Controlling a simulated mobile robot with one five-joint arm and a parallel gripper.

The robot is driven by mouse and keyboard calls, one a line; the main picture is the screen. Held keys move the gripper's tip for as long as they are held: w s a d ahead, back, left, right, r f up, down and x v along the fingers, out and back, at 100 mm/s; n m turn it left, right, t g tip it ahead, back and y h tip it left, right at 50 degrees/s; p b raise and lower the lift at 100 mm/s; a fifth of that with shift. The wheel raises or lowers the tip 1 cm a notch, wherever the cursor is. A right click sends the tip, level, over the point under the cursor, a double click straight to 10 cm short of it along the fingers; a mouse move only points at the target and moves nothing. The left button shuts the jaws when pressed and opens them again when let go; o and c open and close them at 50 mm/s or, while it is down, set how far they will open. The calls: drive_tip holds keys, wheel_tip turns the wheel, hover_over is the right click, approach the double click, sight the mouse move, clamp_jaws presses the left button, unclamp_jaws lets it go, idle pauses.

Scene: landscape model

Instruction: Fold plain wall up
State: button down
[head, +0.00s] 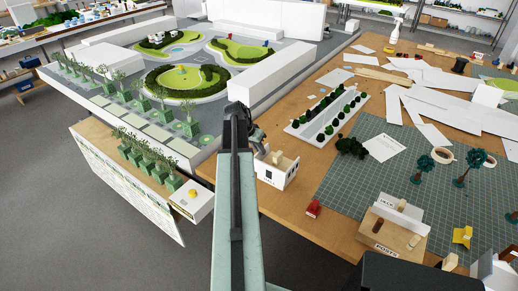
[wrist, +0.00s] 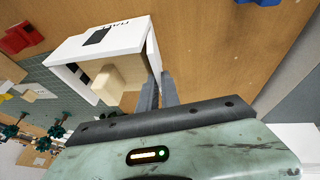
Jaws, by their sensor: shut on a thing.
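A small white open box (head: 277,170) with dark window marks stands on the wooden table near the middle of the head view. It also shows in the wrist view (wrist: 112,42), with a dark label on its upper face that I cannot read surely and a tan block (wrist: 112,84) at its open side. My gripper (wrist: 158,92) is shut on a thin white wall (wrist: 154,50) at the box's right side in the wrist view. In the head view my gripper (head: 257,138) is at the box's back left corner, and my arm hides part of it.
The white landscape model (head: 170,75) with trees lies at the back left. A red piece (head: 313,208) is right of the box. A green cutting mat (head: 340,180) with model trees and a wooden tray (head: 395,232) fill the right.

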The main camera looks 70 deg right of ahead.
drive_tip(key=shift+s+a+m+t, duration=0.3)
drive_tip(key=shift+s+t, duration=0.5)
drive_tip(key=shift+t, duration=0.1)
drive_tip(key=shift+w+d, duration=0.1)
drive_tip(key=c, duration=1.6)
unclamp_jaws()
drive_tip(key=shift+o, duration=0.2)
drive_tip(key=s+p+v, duration=0.1)
drive_tip(key=p+v, duration=0.6)
drive_tip(key=shift+w+a+r, duration=0.25)
drive_tip(key=shift+w+r, duration=0.1)
drive_tip(key=shift+w, duration=0.2)
